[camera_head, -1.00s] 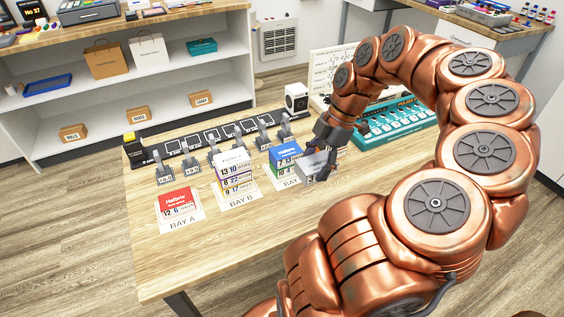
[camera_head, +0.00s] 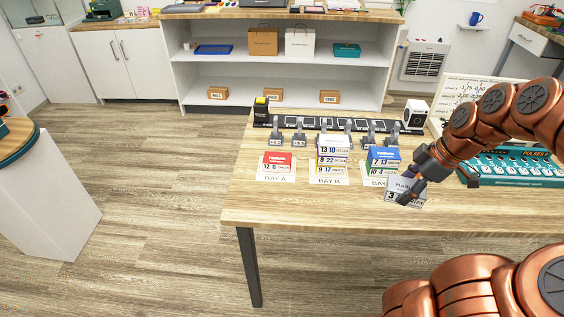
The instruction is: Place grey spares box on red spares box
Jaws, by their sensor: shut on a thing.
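The grey spares box (camera_head: 393,191) is in my gripper (camera_head: 410,186) at the right of the bays, in front of the bay C stack. My gripper is shut on it; its fingers hide part of the box. I cannot tell how high it is above the table. The red spares box (camera_head: 277,158) sits alone on the bay A card (camera_head: 270,178) at the left, with its top clear. My gripper is well to the right of it.
A stack with a white box (camera_head: 334,144) on top stands in bay B, between grey and red boxes. In bay C a blue box (camera_head: 384,154) tops another stack. Grey stands (camera_head: 299,138) line the back. The wooden table's (camera_head: 300,205) front strip is clear.

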